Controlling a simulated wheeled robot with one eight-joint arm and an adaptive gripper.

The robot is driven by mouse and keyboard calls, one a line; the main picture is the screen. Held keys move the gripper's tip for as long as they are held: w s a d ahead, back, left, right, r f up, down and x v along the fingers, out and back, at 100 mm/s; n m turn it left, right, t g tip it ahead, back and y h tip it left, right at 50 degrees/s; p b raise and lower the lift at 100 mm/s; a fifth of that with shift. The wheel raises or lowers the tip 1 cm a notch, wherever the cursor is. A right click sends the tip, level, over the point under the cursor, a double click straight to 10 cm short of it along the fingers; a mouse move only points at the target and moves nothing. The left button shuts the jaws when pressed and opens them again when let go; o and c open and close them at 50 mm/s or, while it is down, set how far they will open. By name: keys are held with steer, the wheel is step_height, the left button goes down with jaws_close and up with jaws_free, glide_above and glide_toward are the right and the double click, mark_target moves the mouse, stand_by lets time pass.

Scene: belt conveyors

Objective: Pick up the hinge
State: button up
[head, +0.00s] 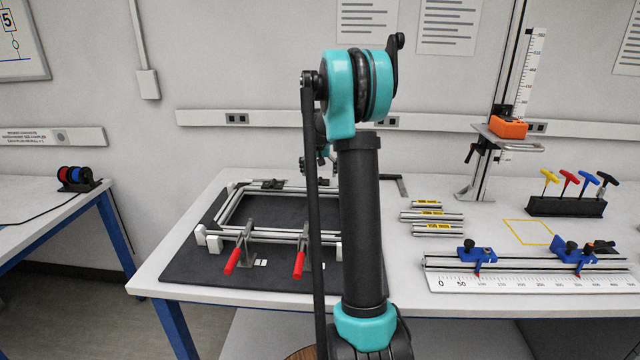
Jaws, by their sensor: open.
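I cannot make out the hinge for certain. A small dark flat piece (272,184) lies by the far rail of the aluminium frame (222,212), on the dark mat. Another small dark piece (603,246) sits beside the right blue stop on the ruler fixture at the right. Either is too small to name surely. My arm stands upright across the middle of the head view and covers part of the mat and frame. Only bits of my wrist show behind it; my gripper's fingers are hidden, and I see nothing held.
The ruler fixture (540,281) with blue stops lies along the front right. Several short profiles (431,216), a yellow outlined square (528,232), a tool holder (565,207) and a tall gauge stand (480,185) share the table. Red-handled clamps (232,262) rise at the frame's front.

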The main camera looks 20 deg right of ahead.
mark_target(320, 180)
steer(key=x, duration=0.3)
steer(key=shift+d, duration=0.1)
steer(key=c, duration=1.3)
steer(key=shift+o, duration=0.2)
steer(key=shift+r, duration=0.1)
